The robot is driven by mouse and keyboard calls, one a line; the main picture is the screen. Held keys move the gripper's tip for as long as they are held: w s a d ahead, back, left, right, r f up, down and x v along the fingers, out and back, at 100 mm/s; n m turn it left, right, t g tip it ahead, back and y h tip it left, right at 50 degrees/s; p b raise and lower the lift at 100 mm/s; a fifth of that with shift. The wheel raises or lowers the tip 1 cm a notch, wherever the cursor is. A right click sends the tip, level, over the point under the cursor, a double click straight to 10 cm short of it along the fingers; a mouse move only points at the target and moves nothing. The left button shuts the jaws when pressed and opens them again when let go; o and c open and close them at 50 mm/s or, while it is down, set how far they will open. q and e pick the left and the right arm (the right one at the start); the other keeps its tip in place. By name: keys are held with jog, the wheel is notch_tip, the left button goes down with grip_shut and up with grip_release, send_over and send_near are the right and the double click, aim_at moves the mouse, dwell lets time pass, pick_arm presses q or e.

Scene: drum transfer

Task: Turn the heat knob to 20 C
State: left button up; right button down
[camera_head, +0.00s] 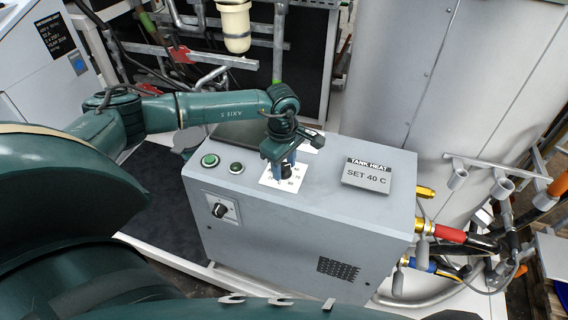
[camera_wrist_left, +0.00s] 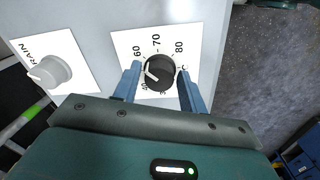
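The heat knob is black with a white pointer line on a white dial plate; it shows in the head view (camera_head: 287,171) and in the left wrist view (camera_wrist_left: 160,73). The display (camera_head: 367,175) reads TANK HEAT, SET 40 C. My right gripper is not in view.
Another knob (camera_wrist_left: 50,72) sits on a white plate partly reading RAIN. A large tank (camera_head: 450,80) and hoses (camera_head: 450,234) stand to the right.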

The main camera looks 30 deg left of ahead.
pick_arm(q)
jog(key=c, duration=0.7)
